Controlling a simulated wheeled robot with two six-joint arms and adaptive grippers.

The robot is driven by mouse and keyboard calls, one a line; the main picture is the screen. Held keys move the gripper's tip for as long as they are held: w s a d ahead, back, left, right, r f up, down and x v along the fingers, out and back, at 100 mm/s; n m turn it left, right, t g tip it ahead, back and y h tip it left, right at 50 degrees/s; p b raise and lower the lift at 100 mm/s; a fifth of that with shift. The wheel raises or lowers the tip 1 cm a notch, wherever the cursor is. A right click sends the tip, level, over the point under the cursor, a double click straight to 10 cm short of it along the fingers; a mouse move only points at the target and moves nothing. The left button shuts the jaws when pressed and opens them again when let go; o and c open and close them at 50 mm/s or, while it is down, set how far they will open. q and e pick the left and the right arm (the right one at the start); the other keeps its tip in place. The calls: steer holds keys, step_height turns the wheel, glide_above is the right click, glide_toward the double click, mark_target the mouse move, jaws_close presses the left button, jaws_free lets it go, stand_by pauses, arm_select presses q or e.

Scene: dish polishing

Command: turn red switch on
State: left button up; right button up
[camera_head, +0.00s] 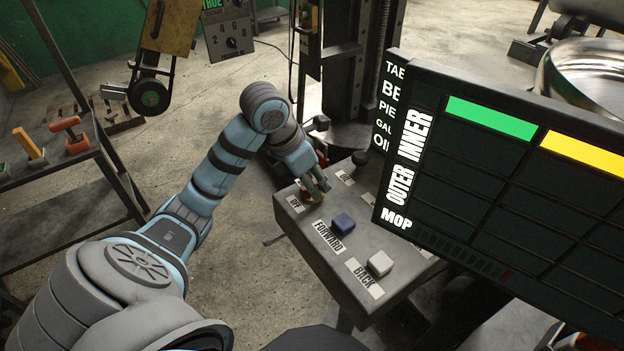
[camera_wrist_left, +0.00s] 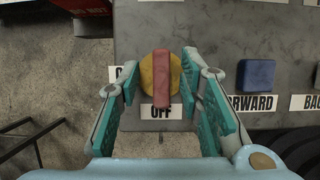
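The red switch (camera_wrist_left: 162,78) is a red bar handle on a round yellow base. In the left wrist view its bar points up and down in the picture, above the "OFF" label (camera_wrist_left: 161,112). My left gripper (camera_wrist_left: 160,84) is open, with one teal finger on each side of the switch and gaps between. In the head view my left gripper (camera_head: 317,186) is over the far left corner of the grey control box. It partly hides the red switch (camera_head: 306,197) there. My right gripper is not in view.
The control box (camera_head: 340,285) also carries a blue button (camera_head: 343,222) marked FORWARD, a white button (camera_head: 380,263) marked BACK and a dark knob (camera_head: 360,157). A large dark display panel (camera_head: 480,190) stands close on the right. A shelf with tools (camera_head: 60,185) is at left.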

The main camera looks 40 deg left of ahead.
arm_select(q)
steer(key=shift+s, duration=0.25)
steer(key=shift+w, duration=0.1)
jaws_close()
